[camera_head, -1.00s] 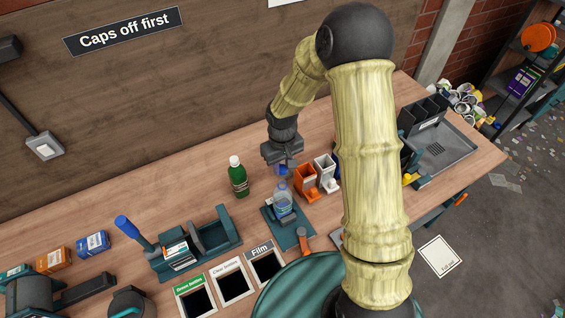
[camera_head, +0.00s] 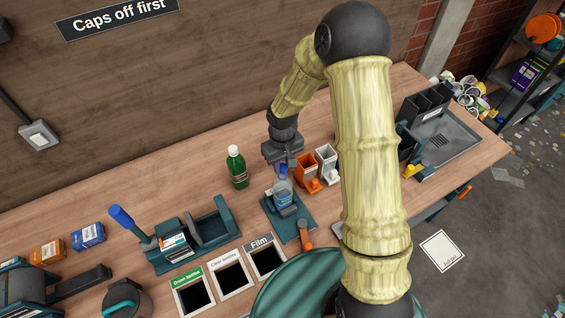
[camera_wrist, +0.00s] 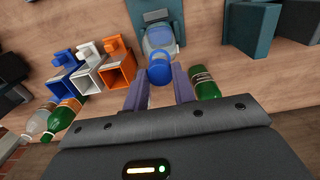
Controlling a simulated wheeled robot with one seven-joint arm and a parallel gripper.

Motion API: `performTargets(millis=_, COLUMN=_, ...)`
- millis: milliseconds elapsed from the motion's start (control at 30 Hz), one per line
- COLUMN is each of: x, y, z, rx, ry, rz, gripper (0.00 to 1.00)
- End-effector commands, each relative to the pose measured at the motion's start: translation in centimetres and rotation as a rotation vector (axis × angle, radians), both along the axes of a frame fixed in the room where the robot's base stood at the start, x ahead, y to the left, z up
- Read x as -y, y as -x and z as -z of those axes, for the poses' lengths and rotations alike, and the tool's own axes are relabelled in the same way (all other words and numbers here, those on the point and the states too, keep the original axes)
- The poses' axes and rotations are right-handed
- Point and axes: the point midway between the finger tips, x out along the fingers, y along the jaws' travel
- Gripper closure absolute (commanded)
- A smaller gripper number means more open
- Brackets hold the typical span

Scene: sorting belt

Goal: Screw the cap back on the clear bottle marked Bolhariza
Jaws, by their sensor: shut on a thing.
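The clear bottle (camera_head: 283,196) stands upright on a teal stand (camera_head: 300,222) on the bench. It also shows in the wrist view (camera_wrist: 160,37), below the jaws. My gripper (camera_head: 281,171) points down over the bottle's mouth. In the wrist view my gripper (camera_wrist: 161,84) is shut on the blue cap (camera_wrist: 161,71), one finger on each side. The cap is at the bottle's neck, and I cannot tell whether it touches the thread. The bottle's marking is too small to read.
A green bottle (camera_head: 237,167) with a white cap stands left of the stand. Orange (camera_head: 305,173) and white (camera_head: 326,158) dispensers stand close on the right. Openings labelled for green bottles, clear bottles and film (camera_head: 265,257) lie at the front edge.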

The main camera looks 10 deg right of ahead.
Motion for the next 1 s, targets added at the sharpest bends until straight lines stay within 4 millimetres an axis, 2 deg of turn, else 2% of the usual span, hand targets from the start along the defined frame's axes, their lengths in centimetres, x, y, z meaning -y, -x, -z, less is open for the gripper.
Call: performTargets(millis=1000, x=0.05, y=0.03, z=0.45, rx=0.0, ry=0.0, rz=0.0, gripper=0.94)
